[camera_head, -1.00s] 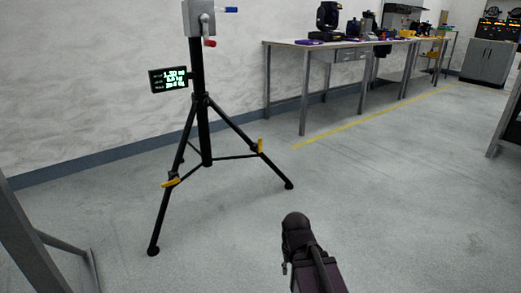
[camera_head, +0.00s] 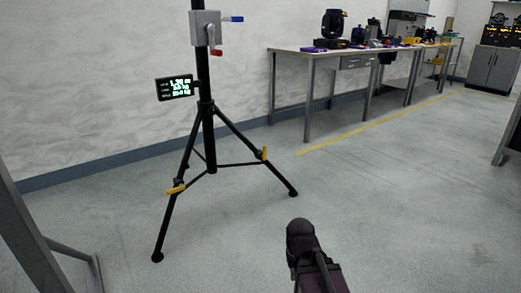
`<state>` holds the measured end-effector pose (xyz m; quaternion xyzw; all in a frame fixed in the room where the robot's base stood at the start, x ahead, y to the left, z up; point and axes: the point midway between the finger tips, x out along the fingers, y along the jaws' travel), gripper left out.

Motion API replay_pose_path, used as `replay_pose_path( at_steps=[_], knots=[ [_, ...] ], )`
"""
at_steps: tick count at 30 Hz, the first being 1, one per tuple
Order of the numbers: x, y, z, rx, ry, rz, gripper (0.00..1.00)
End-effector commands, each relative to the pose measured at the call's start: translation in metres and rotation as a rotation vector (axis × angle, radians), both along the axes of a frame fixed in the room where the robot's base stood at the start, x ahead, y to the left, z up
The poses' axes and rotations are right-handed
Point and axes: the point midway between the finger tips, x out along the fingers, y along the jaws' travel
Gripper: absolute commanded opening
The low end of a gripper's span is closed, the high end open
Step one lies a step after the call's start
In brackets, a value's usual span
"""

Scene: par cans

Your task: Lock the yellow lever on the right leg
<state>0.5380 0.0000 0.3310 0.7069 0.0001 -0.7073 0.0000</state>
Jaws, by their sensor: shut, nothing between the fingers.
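A black tripod stand (camera_head: 209,140) stands on the floor left of the middle, with its legs spread. The right leg (camera_head: 237,132) runs down to the right and carries a yellow lever (camera_head: 265,153), which looks about upright, close along the leg. Another yellow lever (camera_head: 175,189) on the front left leg sticks out sideways, nearly level. The dark end of my arm shows at the lower middle, in front of the stand and well apart from it. No gripper fingers can be made out in this view.
A grey winch box (camera_head: 205,28) with a blue handle (camera_head: 232,19) and a red handle sits on the mast. A small display (camera_head: 175,87) hangs below it. A long workbench (camera_head: 345,52) stands along the wall. A grey frame (camera_head: 28,235) is at the left edge. The floor right of the stand is clear.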

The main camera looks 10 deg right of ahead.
Motion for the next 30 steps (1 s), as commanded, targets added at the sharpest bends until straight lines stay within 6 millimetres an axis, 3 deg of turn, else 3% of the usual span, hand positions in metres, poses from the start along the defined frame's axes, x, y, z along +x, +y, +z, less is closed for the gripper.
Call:
replay_pose_path(
  at_steps=[1,21,30],
  knots=[
    [0.000,0.000,0.014,0.000,0.000,0.000,0.00],
    [0.000,0.000,0.147,0.000,0.000,0.000,0.00],
    [0.000,0.000,0.193,0.000,0.000,0.000,0.00]
  ],
)
